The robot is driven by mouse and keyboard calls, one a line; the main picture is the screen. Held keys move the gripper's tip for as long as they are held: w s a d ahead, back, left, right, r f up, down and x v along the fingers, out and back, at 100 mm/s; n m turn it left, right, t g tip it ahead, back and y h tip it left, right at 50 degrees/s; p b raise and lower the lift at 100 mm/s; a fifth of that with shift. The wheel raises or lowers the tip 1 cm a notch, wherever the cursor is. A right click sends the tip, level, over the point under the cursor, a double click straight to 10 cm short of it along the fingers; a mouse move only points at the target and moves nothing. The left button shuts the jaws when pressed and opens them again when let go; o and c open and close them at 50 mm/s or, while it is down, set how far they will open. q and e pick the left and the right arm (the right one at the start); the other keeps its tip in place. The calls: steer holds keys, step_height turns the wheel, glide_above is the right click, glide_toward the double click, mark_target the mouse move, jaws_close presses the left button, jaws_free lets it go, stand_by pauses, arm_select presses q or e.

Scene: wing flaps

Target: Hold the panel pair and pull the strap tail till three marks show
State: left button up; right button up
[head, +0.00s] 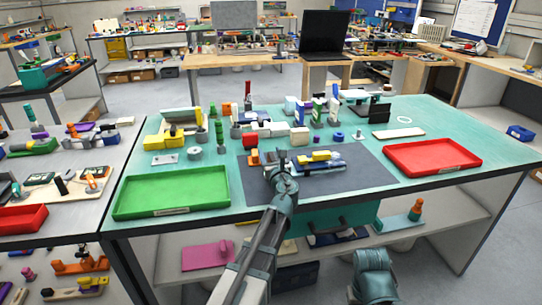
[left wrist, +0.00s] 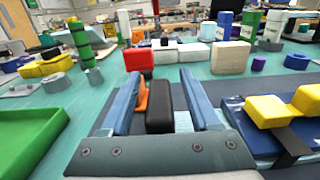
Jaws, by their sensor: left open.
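The panel pair (head: 327,164) lies on the dark mat (head: 352,181). It is dark blue with yellow blocks on top, and a black strap crosses it. In the left wrist view the panel pair (left wrist: 240,117) is at the right, outside my fingers, with the black strap (left wrist: 288,143) over its near part. My left gripper (head: 281,160) is open at the left end of the panels. In the left wrist view a black upright block (left wrist: 158,112) and an orange piece (left wrist: 142,97) show between its blue fingers; contact cannot be told. No strap marks can be made out. My right gripper is out of view.
A green tray (head: 172,213) is at the table's front left, and a red tray (head: 432,172) at the right. Several blocks, including a red block (left wrist: 139,61) and a cream block (left wrist: 230,58), stand behind the mat. The mat's right part is clear.

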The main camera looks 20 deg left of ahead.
arm_select(q)
jaws_close()
stand_by(1.6)
